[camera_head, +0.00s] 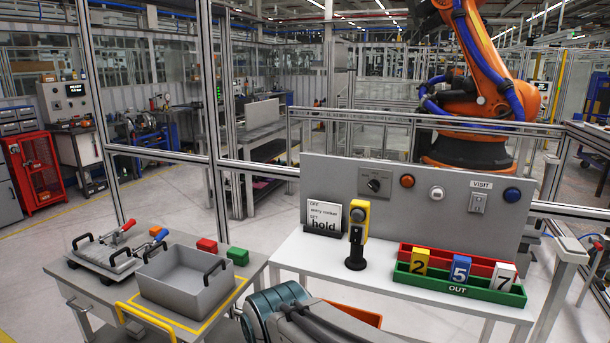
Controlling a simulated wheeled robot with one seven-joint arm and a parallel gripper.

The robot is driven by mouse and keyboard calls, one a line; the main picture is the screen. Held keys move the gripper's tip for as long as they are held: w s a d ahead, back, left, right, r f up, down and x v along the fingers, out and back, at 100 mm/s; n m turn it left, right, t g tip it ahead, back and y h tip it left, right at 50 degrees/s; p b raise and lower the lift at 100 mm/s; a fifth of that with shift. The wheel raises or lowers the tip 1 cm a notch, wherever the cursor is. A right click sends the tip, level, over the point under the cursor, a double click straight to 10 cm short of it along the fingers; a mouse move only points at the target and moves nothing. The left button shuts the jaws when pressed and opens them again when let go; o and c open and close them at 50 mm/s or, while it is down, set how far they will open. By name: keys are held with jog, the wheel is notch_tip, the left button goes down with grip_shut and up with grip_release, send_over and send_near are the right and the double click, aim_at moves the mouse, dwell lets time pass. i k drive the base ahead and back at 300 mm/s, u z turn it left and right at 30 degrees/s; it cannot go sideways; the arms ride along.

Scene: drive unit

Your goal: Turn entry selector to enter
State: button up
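Part of my arm (300,322), grey with a teal ring, shows at the bottom centre, in front of and below the panel. My gripper is not visible, so its opening is not shown.
The panel also holds an orange button (407,181), a white button (436,193), a VISIT switch (478,202) and a blue button (512,195). A yellow handheld device (359,218) stands before it, beside a "hold" sign (324,217) and an OUT tray (456,290). A side cart (90,282) stands left.

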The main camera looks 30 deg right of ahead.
aim_at(374, 184)
jog(key=z, duration=0.35)
jog(key=i, duration=1.65)
jog(key=z, duration=0.45)
